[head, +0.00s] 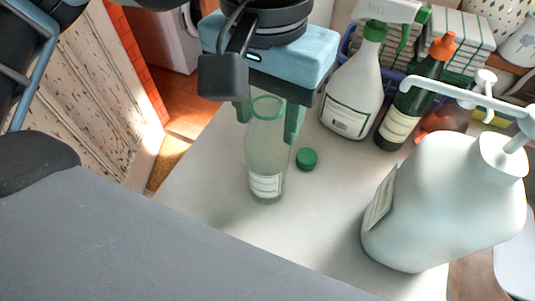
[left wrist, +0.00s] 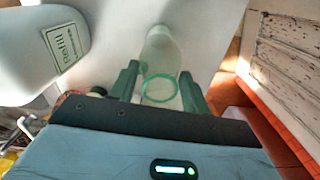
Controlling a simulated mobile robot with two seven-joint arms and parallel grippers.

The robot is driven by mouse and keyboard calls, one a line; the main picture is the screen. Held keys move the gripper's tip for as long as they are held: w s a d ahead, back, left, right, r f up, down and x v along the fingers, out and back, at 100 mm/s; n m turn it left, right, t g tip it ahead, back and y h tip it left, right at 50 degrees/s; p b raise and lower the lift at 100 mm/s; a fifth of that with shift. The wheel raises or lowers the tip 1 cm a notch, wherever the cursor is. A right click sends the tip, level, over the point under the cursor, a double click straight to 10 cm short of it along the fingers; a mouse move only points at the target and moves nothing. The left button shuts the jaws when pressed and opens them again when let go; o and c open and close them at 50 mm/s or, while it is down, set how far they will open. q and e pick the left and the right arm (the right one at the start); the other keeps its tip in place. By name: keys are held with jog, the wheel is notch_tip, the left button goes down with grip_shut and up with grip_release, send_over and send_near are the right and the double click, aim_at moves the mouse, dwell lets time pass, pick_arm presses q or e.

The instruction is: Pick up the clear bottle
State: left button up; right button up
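The clear bottle (head: 267,155) stands uncapped on the white surface, with a greenish rim and a white label low on its side. In the left wrist view, the bottle (left wrist: 160,48) shows with its green ring-shaped rim between the fingers. My left gripper (head: 269,118) is over the bottle's top, with one green finger on each side of it. In the left wrist view, the gripper (left wrist: 160,80) looks open, with narrow gaps between fingers and bottle. Contact is not visible. My right gripper is not in view.
A green cap (head: 307,159) lies just right of the bottle. A white spray bottle (head: 353,95), a dark bottle with an orange cap (head: 405,110) and a large white pump jug (head: 450,205) stand to the right. A grey surface (head: 150,240) fills the lower left.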

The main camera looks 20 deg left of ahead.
pick_arm(q)
jog(key=c, duration=0.7)
jog(key=shift+r, duration=0.1)
notch_tip(320, 180, up, 10)
jog(key=shift+f, duration=0.1)
jog(key=shift+s, duration=0.1)
